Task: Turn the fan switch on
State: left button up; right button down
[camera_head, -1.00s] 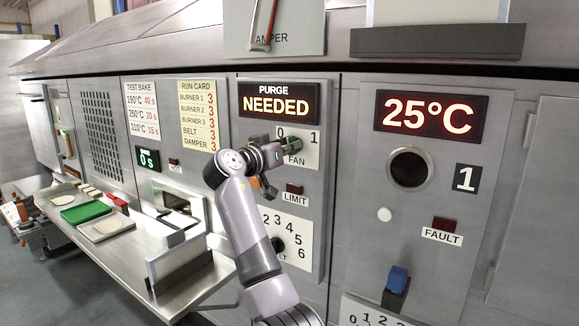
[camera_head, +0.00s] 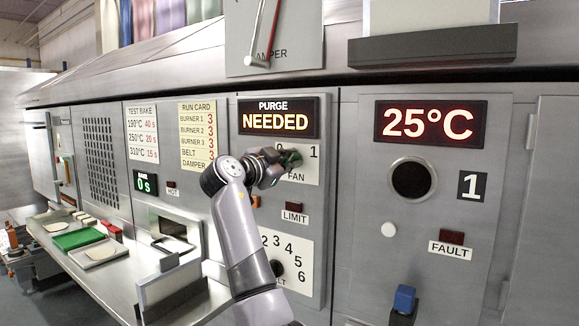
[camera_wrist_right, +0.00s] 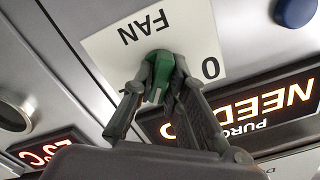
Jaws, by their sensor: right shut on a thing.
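The green fan switch (camera_head: 290,158) sits on a white plate (camera_head: 309,168) marked 0, 1 and FAN, below the PURGE NEEDED display. My right gripper (camera_head: 281,161) is at the switch and covers part of it. In the right wrist view the green switch (camera_wrist_right: 159,70) is between the two fingers of my right gripper (camera_wrist_right: 160,88), which are shut on it. The plate appears upside down there, with the 0 on the right. I cannot tell which mark the switch points to. My left gripper is not in view.
The PURGE NEEDED display (camera_head: 278,118) is lit above the plate. The LIMIT lamp (camera_head: 293,207) and a numbered dial (camera_head: 277,268) are below it. A 25°C display (camera_head: 430,124) is to the right. A metal shelf (camera_head: 112,268) with trays juts out at the left.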

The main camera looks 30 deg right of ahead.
jog(key=shift+m, duration=0.6)
jog(key=c, duration=1.6)
grip_release()
jog(key=v, duration=1.2)
